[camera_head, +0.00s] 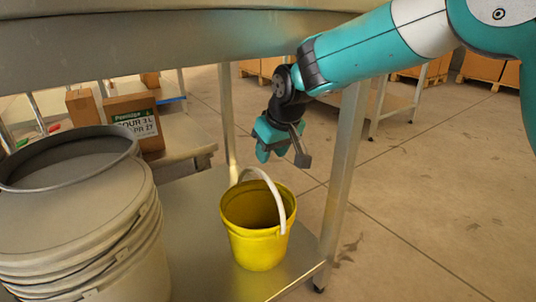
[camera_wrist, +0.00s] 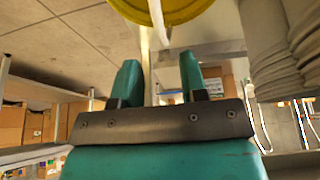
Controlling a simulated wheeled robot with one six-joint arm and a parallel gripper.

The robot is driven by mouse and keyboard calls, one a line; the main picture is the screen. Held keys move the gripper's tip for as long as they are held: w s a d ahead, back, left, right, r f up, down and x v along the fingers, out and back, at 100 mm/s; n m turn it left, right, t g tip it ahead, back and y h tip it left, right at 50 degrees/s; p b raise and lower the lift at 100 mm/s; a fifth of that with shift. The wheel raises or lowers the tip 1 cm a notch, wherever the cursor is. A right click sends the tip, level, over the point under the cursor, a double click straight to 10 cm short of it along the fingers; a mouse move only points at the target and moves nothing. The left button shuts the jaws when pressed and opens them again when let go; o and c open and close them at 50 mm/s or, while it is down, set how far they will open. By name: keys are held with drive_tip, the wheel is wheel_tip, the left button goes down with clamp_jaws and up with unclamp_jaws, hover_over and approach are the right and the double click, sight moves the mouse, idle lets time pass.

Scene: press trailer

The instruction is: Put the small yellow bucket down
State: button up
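The small yellow bucket (camera_head: 257,240) stands upright on a lower metal shelf (camera_head: 195,225), with its white handle (camera_head: 272,185) raised. Part of the bucket (camera_wrist: 180,10) also shows at the top edge of the wrist view, with a piece of its handle (camera_wrist: 158,22). My gripper (camera_head: 281,155) is above the bucket, close to the top of the handle but seemingly apart from it. In the wrist view its two teal fingers (camera_wrist: 160,84) stand apart with nothing held between them.
Stacked large grey buckets (camera_head: 85,215) stand left of the yellow one. A table top (camera_head: 160,45) spans above, and a metal leg (camera_head: 343,170) rises at the right. Cardboard boxes (camera_head: 135,120) sit on a bench behind. The floor at the right is clear.

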drive_tip(key=shift+s+d+r, duration=0.1)
drive_tip(key=shift+r, duration=0.25)
drive_tip(key=s+d+r+g, duration=0.1)
drive_tip(key=s+d, duration=0.3)
drive_tip(key=s, duration=0.6)
drive_tip(key=s+d+r+g+y, duration=0.1)
drive_tip(key=s+d, duration=0.3)
drive_tip(key=s, duration=0.7)
drive_tip(key=s+d+r+g, duration=0.1)
drive_tip(key=s+d, duration=0.4)
drive_tip(key=s, duration=0.6)
drive_tip(key=shift+s+r+g+y, duration=0.2)
drive_tip(key=shift+r+g+y, duration=0.1)
drive_tip(key=shift+g, duration=0.1)
drive_tip(key=shift+d, duration=0.1)
